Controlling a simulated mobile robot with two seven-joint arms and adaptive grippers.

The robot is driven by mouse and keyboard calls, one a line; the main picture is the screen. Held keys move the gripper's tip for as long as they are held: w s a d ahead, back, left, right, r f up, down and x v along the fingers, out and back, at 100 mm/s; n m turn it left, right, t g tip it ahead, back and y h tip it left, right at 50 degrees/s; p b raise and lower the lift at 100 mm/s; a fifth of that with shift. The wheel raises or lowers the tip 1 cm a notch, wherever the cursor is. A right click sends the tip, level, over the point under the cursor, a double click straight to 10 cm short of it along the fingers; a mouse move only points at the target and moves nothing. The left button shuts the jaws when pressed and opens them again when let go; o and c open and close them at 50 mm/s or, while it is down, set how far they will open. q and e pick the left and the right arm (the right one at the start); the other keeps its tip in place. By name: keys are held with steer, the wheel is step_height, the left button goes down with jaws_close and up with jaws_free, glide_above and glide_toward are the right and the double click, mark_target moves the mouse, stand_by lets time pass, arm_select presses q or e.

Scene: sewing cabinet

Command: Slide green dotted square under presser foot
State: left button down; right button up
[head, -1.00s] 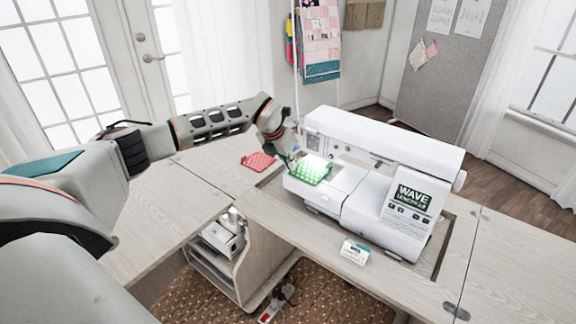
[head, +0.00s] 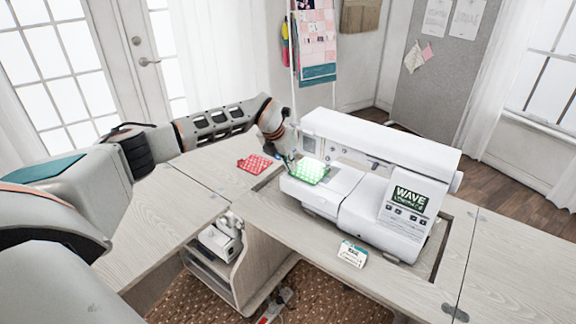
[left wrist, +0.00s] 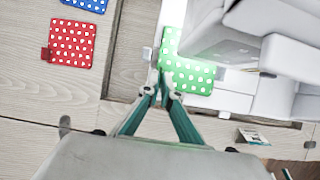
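The green dotted square (head: 310,171) lies on the left end of the white sewing machine's (head: 345,180) bed, lit brightly from above. Its right part lies close to the needle end of the machine. My left gripper (head: 290,163) is at the square's left edge. In the left wrist view, the fingertips of my left gripper (left wrist: 161,76) are drawn together and overlap the left edge of the green square (left wrist: 190,76). I see no cloth clearly pinched between them. The machine head (left wrist: 225,30) stands over the square's right side. The presser foot cannot be made out. My right gripper is not in view.
A red dotted square (head: 255,163) lies on the table left of the machine. A blue dotted square (left wrist: 88,4) shows in the left wrist view. A small labelled box (head: 352,254) lies in front of the machine. The tabletop (head: 150,235) at left is clear.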

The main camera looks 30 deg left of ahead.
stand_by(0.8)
arm_select(q)
steer(key=c, duration=2.2)
jaws_free()
steer(key=v, duration=1.2)
steer(key=shift+w, duration=0.1)
